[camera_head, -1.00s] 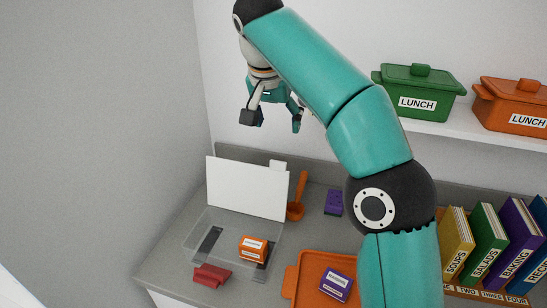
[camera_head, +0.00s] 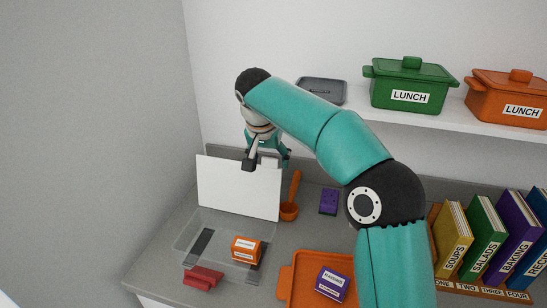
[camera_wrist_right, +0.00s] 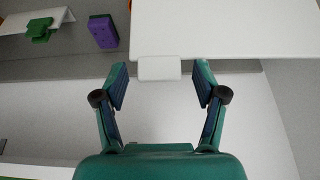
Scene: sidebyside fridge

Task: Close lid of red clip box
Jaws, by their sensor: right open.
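The clip box is a clear, see-through bin (camera_head: 215,262) on the counter at the left, with a red clip (camera_head: 203,277) at its front. Its white lid (camera_head: 238,188) stands open, nearly upright, at the back of the bin. My right gripper (camera_head: 267,163) is open just above and behind the lid's top edge. In the right wrist view the lid (camera_wrist_right: 215,28) fills the top, and its small white tab (camera_wrist_right: 159,69) lies between the two open fingers, with a gap on each side. My left gripper is not in view.
An orange box (camera_head: 246,249) lies inside the bin. An orange scoop (camera_head: 289,210) and purple sponge (camera_head: 329,201) are right of the lid. An orange tray (camera_head: 300,280) holds a purple box (camera_head: 332,284). A shelf above holds a green pot (camera_head: 408,85) and an orange pot (camera_head: 507,98).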

